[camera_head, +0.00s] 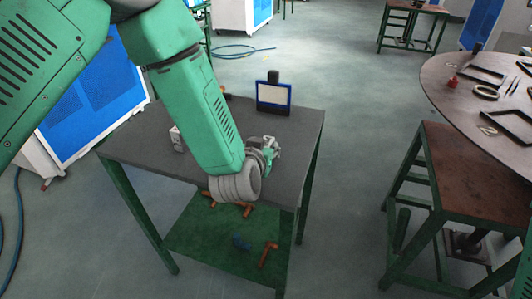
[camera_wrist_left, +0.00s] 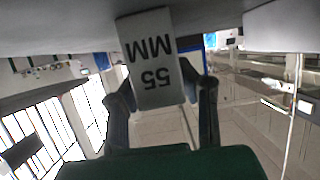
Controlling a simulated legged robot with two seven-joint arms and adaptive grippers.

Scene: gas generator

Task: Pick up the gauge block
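The gauge block is a pale block marked "55 MM" (camera_wrist_left: 150,55); it fills the upper middle of the left wrist view, with its lettering upside down. My left gripper (camera_wrist_left: 157,88) has one dark finger on each side of the block, and the fingertips look pressed against its sides. In the head view, my left gripper (camera_head: 270,152) is over the right part of the grey table (camera_head: 292,130), and the block there is too small to make out. I cannot tell whether the block touches the table. My right gripper is not in view.
A small pale block (camera_head: 177,139) stands on the table left of my arm. A blue-framed panel (camera_head: 273,97) stands at the table's back. A round table (camera_head: 450,85) with tools is at right.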

